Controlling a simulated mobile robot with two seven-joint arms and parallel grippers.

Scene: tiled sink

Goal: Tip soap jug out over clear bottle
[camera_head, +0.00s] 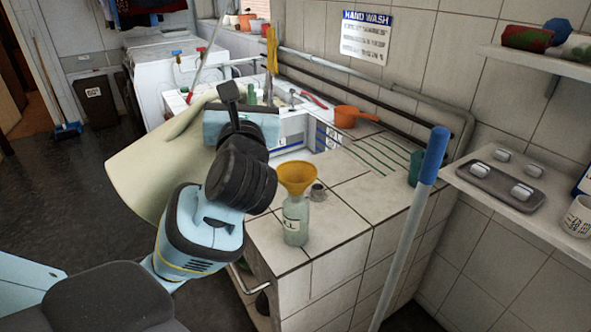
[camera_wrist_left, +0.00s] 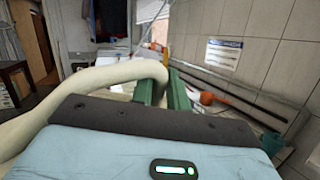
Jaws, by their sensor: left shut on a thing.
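The soap jug (camera_head: 142,168) is large and cream-coloured. It is held in the air left of the tiled counter, tilted, and partly hidden behind my left arm. My left gripper (camera_wrist_left: 161,92) is shut on the jug's handle (camera_wrist_left: 120,74), its green fingers either side of it. In the head view my wrist mostly hides the grip. The clear bottle (camera_head: 296,220) stands upright on the near counter corner, with a pale label and a yellow funnel (camera_head: 297,178) in its neck. The jug is left of the bottle, apart from it. My right gripper is out of view.
A small grey piece (camera_head: 318,192) sits beside the bottle. An orange pan (camera_head: 347,116) and a green cup (camera_head: 416,168) stand farther back. A blue-topped pole (camera_head: 410,215) rises before the counter's right side. A wall shelf (camera_head: 530,212) is at right.

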